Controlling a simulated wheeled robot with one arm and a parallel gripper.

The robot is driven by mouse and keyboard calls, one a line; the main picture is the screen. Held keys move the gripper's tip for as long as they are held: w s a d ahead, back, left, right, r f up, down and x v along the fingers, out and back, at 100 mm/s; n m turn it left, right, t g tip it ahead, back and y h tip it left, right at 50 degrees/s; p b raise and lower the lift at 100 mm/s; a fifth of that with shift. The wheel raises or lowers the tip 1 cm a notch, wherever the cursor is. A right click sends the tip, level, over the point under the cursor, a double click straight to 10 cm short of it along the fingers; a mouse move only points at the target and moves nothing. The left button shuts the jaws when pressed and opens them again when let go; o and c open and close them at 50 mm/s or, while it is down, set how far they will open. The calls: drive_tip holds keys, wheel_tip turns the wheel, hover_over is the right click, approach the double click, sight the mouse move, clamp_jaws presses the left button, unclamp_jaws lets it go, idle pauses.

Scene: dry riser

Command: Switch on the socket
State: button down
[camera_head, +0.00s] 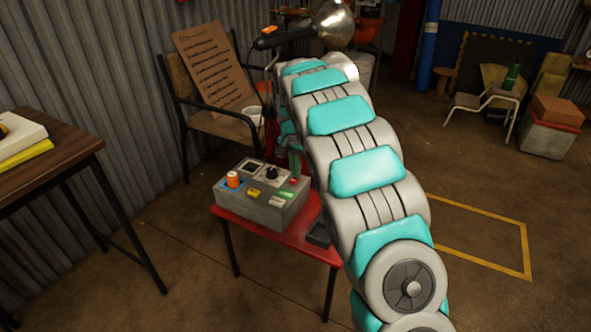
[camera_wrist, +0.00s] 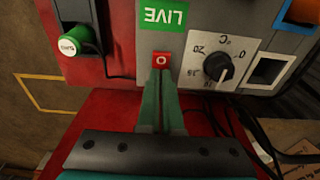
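A grey control box (camera_head: 255,205) stands on a red table. In the wrist view its face (camera_wrist: 150,42) appears upside down, with a small red switch (camera_wrist: 161,60) marked "O" below a green "LIVE" label (camera_wrist: 163,15). The switch also shows in the head view (camera_head: 293,181). My gripper (camera_wrist: 160,84) has its green fingers together, with the tips just in front of the switch. No object shows between them; I cannot tell whether they touch the switch. In the head view my arm partly hides the gripper (camera_head: 294,168). No separate socket outlet is clearly identifiable.
A black dial (camera_wrist: 218,68) on a white plate sits beside the switch. A green-ended cylinder (camera_wrist: 75,40) lies by a dark block on the red table (camera_head: 262,228). An orange part (camera_head: 233,180) stands on the box. A chair (camera_head: 215,125) with a written board is behind.

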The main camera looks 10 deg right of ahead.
drive_tip(key=shift+s+a+f, duration=0.1)
drive_tip(key=shift+s+f, duration=0.2)
drive_tip(key=shift+f, duration=0.1)
drive_tip(key=shift+s+a+f, duration=0.1)
drive_tip(key=shift+s+a, duration=0.35)
drive_tip(key=shift+s, duration=0.25)
wheel_tip(320, 180, up, 15)
drive_tip(key=s+a, duration=0.1)
drive_tip(key=shift+s+a+f, duration=0.2)
drive_tip(key=shift+s, duration=0.15)
